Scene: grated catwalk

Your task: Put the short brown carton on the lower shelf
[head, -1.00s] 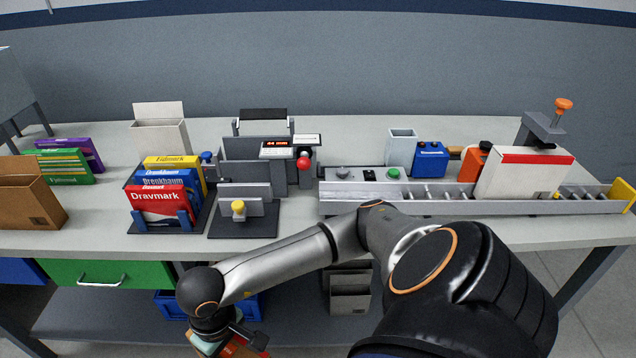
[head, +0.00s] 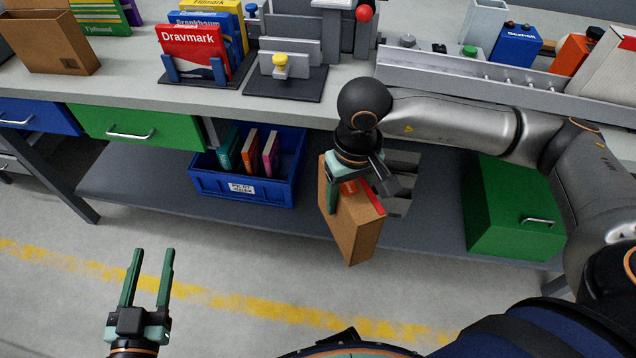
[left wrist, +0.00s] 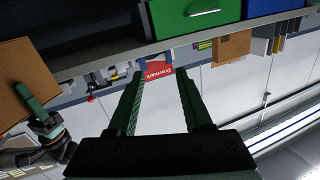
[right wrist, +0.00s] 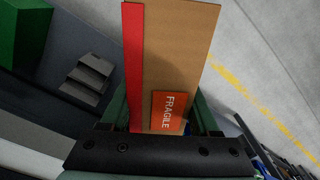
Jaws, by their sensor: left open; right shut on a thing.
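My right gripper (head: 352,190) is shut on a brown carton (head: 347,232) with a red band. It hangs tilted in front of the lower shelf (head: 310,222), over its front edge in the picture; I cannot tell the gap. In the right wrist view the carton (right wrist: 180,55) lies between the fingers, with a red FRAGILE label facing the camera. The carton also shows at the left of the left wrist view (left wrist: 20,85). My left gripper (head: 153,255) is open and empty, low at the left above the floor.
On the lower shelf stand a blue crate (head: 245,196) with several books, a grey stepped holder (head: 400,205) behind the carton, and a green box (head: 510,210) at right. Bare shelf shows left of the crate. The bench top (head: 130,105) with drawers overhangs the shelf.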

